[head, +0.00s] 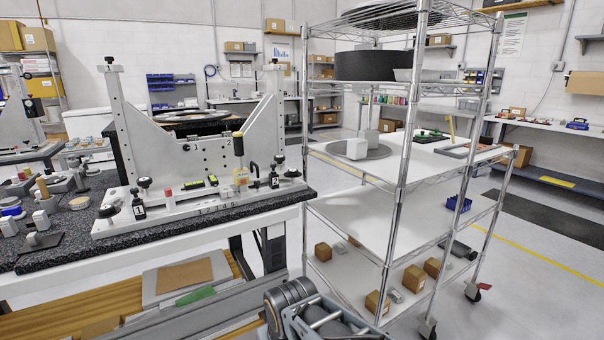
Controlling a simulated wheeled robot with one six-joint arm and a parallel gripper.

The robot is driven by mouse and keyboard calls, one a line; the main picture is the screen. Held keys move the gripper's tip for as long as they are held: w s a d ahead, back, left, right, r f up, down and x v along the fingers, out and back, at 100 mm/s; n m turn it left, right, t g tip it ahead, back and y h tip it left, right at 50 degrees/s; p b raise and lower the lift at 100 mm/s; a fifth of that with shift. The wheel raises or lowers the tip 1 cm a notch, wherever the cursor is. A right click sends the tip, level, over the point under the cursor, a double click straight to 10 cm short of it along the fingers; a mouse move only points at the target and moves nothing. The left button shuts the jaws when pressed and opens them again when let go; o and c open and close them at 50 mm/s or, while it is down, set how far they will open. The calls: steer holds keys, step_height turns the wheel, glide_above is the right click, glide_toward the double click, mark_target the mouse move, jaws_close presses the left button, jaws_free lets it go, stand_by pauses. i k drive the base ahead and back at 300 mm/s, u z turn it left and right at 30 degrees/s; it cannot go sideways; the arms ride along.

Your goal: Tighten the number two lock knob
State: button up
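The pale metal mirror fixture (180,150) stands on a speckled black granite slab at the left, with two slanted uprights. Its face carries the numbers 1 and 2. A black knob (280,158) stands at its right end, near a black tag marked 2 (273,181). Another black knob (144,183) stands at the left end, by a tag marked 1 (138,209). I cannot tell how tight either knob is. What looks like my gripper (318,318) shows at the bottom edge, well apart from the fixture. Its fingertips cannot be made out.
A black-handled tool with a yellowish body (239,160) and a black bent hook (255,172) stand near the number two knob. A wire shelf cart (396,200) stands close at the right. Small parts crowd the slab's left. Open floor (530,270) lies beyond the cart.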

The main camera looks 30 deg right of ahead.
mark_target(292, 172)
steer(key=u, duration=1.1)
steer(key=k, duration=0.1)
steer(key=z, duration=1.7)
steer(key=i, duration=1)
steer(key=u, duration=0.4)
